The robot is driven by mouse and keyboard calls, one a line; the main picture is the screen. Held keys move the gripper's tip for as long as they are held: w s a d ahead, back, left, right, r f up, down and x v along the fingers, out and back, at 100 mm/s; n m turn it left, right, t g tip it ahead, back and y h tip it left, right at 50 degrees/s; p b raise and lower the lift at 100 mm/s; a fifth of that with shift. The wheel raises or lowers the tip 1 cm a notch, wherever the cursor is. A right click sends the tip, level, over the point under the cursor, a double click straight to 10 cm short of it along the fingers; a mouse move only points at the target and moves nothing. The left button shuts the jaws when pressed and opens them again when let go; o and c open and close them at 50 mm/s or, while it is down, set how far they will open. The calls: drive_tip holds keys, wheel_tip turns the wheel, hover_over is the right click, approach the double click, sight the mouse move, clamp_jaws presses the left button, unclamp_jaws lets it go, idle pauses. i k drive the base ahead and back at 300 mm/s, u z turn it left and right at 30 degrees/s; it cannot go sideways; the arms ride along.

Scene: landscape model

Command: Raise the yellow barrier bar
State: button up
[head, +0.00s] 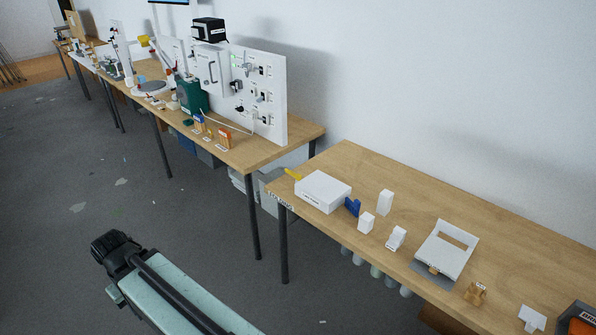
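A small yellow bar (293,174) shows at the back left end of the near table, partly behind a white box (323,191). It appears to lie low, close to the table top; its mount and exact tilt are too small to make out. Another small yellow piece (143,41) shows far off on the distant tables; I cannot tell which of the two is the barrier bar. My teal arm link with a black joint reaches up from the bottom left, well apart from both tables. No gripper fingers can be seen.
The near wooden table (375,168) holds small white blocks, a blue piece (352,206) and a white sloped stand (446,250). A farther table carries a white upright panel (262,90) and a green canister (192,96). The grey floor (60,190) at left is mostly clear.

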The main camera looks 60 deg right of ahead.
sight(298, 177)
drive_tip(key=z, duration=0.3)
drive_tip(key=i, duration=1)
